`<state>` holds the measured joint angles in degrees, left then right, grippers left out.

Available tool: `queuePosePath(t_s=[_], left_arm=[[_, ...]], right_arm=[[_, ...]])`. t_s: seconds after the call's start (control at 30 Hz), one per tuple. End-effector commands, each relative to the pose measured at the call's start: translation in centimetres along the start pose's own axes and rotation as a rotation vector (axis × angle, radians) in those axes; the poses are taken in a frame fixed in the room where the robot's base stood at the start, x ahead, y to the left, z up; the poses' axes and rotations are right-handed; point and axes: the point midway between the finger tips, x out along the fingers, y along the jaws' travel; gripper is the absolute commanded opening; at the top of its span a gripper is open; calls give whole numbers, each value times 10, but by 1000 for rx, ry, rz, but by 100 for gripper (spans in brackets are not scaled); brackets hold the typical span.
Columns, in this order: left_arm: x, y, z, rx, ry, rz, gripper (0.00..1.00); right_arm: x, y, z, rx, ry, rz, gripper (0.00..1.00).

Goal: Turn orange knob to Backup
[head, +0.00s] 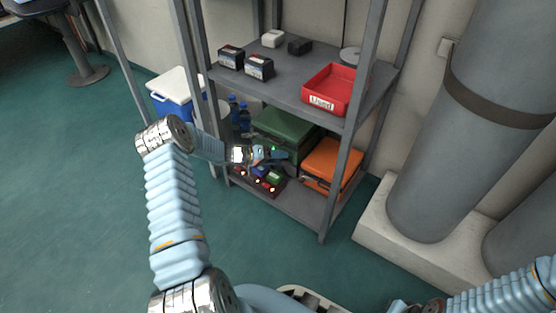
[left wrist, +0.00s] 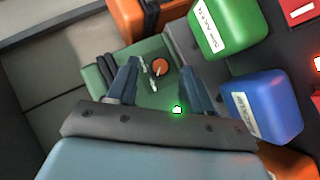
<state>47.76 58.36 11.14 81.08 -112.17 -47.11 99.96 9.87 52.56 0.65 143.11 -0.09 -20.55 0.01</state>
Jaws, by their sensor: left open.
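The round orange knob (left wrist: 160,67) shows in the left wrist view on a green surface, with small pale metal pieces beside it. My left gripper (left wrist: 160,68) is open, its two dark blue fingers on either side of the knob in that view; I cannot tell whether they touch it. A blue block (left wrist: 260,103) and a green block (left wrist: 222,27) with white labels stand to the right; the label writing is hard to read. In the head view my left gripper reaches into the lower shelf and hides the knob.
The grey shelf rack (head: 330,187) has uprights close to my left arm. An orange case (head: 332,163) and a dark green case (head: 284,128) stand on the lower shelf. A red tray (head: 320,101) is above. Large grey cylinders (head: 437,180) stand at right.

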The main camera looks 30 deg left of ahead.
Motion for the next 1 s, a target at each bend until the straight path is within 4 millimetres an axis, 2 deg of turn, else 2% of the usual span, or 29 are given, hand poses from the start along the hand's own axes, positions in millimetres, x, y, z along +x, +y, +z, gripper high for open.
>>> queuePosePath(t_s=[0.33, 0.67, 1.0], left_arm=[[5, 0, 0, 0, 0, -1, 51], [4, 0, 0, 0, 0, -1, 0], [4, 3, -1, 30, 0, -27, 0]], right_arm=[[1, 0, 0, 0, 1, 0, 0], [1, 0, 0, 0, 1, 0, 0], [-4, -2, 0, 0, 0, 0, 0]])
